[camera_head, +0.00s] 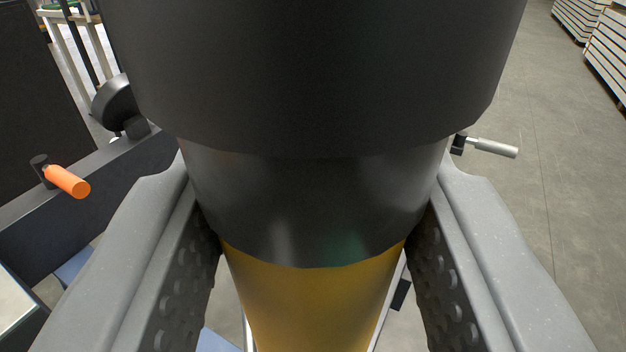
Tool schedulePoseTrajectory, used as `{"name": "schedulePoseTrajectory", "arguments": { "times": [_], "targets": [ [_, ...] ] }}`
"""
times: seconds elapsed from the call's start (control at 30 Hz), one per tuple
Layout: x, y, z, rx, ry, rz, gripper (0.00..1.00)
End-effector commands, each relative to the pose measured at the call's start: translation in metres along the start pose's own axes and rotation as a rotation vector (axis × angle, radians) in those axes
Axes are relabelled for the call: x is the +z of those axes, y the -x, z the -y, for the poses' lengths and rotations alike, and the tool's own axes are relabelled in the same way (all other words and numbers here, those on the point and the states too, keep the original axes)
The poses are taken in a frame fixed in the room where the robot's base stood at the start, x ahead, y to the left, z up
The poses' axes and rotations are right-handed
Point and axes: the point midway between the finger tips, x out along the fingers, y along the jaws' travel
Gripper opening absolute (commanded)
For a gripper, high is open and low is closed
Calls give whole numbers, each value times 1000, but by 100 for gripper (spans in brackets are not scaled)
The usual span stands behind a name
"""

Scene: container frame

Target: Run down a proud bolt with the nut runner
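The nut runner (315,80) fills the middle of the view, very close. It has a wide black upper part, a dark shiny collar below that, and a yellow section at the bottom. My gripper (316,215) has one grey finger with a dark studded pad on each side of the tool. Both pads appear to press on the collar and yellow section. The tool's working end cannot be made out. No bolt can be made out; the tool and fingers hide much of the middle.
A dark frame beam (75,205) runs at the left, with an orange handle (67,181) and a round black part (117,103). A grey handle (492,147) sticks out at the right. Stacked panels (606,50) stand at the far right. Grey floor (545,190) between is open.

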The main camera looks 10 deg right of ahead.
Motion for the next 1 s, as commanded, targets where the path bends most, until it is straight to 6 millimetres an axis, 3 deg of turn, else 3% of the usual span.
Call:
{"name": "schedulePoseTrajectory", "arguments": {
  "times": [1.0],
  "targets": [
    [11, 0, 0, -1, 0, 0, 0]
  ]
}}
